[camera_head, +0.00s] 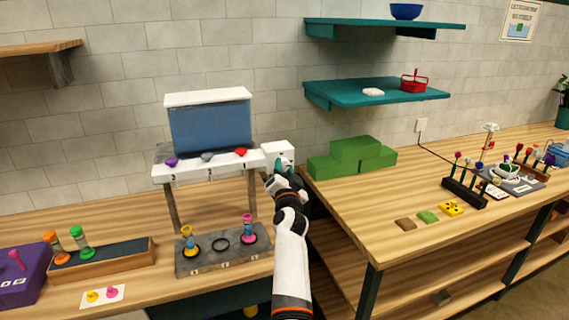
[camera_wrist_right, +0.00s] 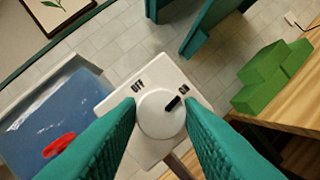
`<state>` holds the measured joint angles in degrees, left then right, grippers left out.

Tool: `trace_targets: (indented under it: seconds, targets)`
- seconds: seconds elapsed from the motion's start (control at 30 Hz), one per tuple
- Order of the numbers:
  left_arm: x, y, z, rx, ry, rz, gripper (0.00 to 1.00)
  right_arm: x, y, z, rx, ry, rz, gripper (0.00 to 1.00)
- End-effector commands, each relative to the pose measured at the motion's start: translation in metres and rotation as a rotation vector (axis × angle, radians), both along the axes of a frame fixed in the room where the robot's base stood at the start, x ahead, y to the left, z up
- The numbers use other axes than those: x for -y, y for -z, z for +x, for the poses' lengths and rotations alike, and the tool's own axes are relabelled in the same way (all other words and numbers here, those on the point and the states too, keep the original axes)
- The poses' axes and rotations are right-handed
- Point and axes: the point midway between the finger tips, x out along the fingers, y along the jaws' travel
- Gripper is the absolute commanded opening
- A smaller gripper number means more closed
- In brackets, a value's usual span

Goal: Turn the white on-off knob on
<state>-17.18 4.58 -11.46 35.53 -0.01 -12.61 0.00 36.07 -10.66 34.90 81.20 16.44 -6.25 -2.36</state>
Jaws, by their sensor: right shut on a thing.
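The white on-off knob (camera_wrist_right: 158,118) is round and sits on a white box (camera_wrist_right: 150,78) marked OFF and ON. Its black pointer mark is turned to the upper right, toward the ON label. In the head view the box (camera_head: 276,147) is at the right end of the grey dispenser shelf, and my gripper hides the knob. My right gripper (camera_head: 284,164) is at the front of the box. In the right wrist view its two teal fingers (camera_wrist_right: 160,106) are shut on the knob, one on each side. My left gripper is not in view.
The dispenser (camera_head: 210,128) with a blue panel and purple, grey and red knobs stands left of the box. Green blocks (camera_head: 352,158) lie to the right. A teal shelf (camera_head: 380,93) hangs above.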

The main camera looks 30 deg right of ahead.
Motion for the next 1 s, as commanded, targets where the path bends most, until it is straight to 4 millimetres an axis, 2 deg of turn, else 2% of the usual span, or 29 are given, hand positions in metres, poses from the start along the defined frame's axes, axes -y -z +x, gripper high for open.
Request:
trace_targets:
  seconds: [0.2, 0.73, 0.77, 0.8, 0.9, 1.0]
  targets:
    - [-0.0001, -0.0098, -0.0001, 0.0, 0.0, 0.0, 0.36, -0.0006, -0.0007, 0.0002, 0.015, -0.001, 0.068, 0.11]
    - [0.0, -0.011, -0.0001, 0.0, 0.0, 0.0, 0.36, -0.0001, 0.0006, 0.0, 0.02, 0.0, 0.091, 0.11]
    - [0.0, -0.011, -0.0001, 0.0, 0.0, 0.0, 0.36, -0.0001, 0.0005, -0.0001, 0.021, -0.001, 0.091, 0.35]
    - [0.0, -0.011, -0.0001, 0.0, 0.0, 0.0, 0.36, -0.0001, 0.0005, -0.0001, 0.021, -0.001, 0.091, 0.41]
    - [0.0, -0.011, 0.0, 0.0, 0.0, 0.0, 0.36, -0.0001, 0.0004, 0.0, 0.021, 0.0, 0.09, 0.55]
    - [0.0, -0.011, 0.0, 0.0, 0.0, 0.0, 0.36, -0.0001, 0.0001, 0.0, 0.021, 0.0, 0.089, 0.55]
